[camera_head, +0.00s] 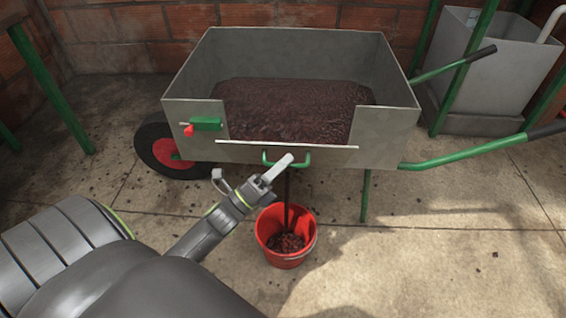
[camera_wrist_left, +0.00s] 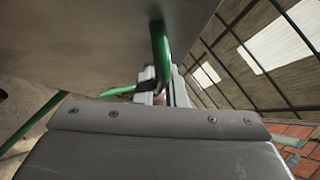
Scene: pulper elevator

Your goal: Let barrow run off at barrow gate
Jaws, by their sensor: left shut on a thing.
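The grey metal barrow (camera_head: 300,52) stands on its wheel and legs, holding a dark, wet-looking mass (camera_head: 285,100). Its near wall has a wide low section with a pale top edge, and I take this as the gate (camera_head: 245,152). A green handle (camera_head: 268,160) is on that section. My left gripper (camera_head: 284,163) is shut on the green handle; the handle also shows between the fingers in the left wrist view (camera_wrist_left: 160,50). A thin dark stream (camera_head: 288,190) falls from below the handle into a red bucket (camera_head: 266,228), with dark matter at its bottom. My right gripper is not in view.
A green latch (camera_head: 207,124) with a red end is on the barrow's near wall at left. Green barrow handles (camera_head: 460,157) stick out right. A grey tank (camera_head: 510,70) stands at the back right, a brick wall (camera_head: 130,30) behind. Concrete floor (camera_head: 430,270) is clear at the front right.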

